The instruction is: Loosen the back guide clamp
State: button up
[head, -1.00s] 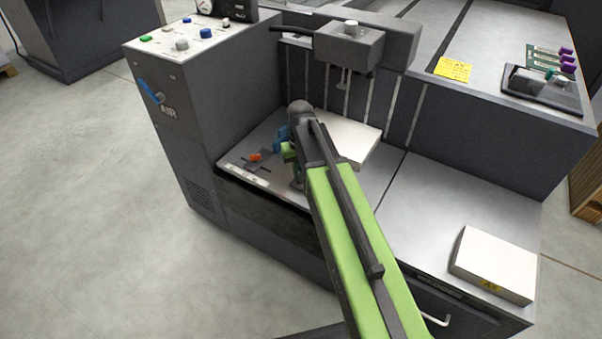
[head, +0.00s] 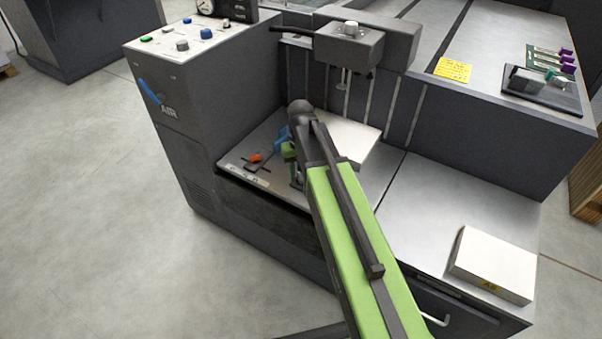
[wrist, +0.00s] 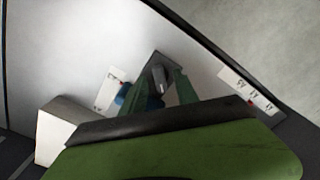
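My gripper (head: 290,150) is low over the feed table, between the orange clamp and the paper stack. In the wrist view its green fingers (wrist: 166,72) are apart, with a small grey lever-like part on a dark plate (wrist: 158,78) between them. I cannot tell whether either finger touches it. A blue part (head: 281,139) shows just behind my gripper; in the wrist view it is beside the left finger (wrist: 124,96), partly hidden. An orange clamp (head: 255,157) sits on a slotted dark piece to the left. I cannot tell for sure which part is the back guide clamp.
A white paper stack (head: 352,141) lies right behind my gripper, also in the wrist view (wrist: 60,126). The grey feeder head (head: 350,45) overhangs the table. The control cabinet (head: 215,90) walls the left side. Another paper pack (head: 492,262) lies at right; the table between is clear.

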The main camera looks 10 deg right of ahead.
aim_at(301, 177)
notch_tip(301, 177, up, 17)
jog(key=p, duration=1.6)
jog(key=shift+p, duration=0.3)
jog(key=shift+s, duration=0.1)
jog(key=s, duration=1.1)
notch_tip(301, 177, up, 13)
jog(key=p, duration=1.3)
jog(key=shift+a, duration=0.15)
jog(key=shift+w+r, duration=0.1)
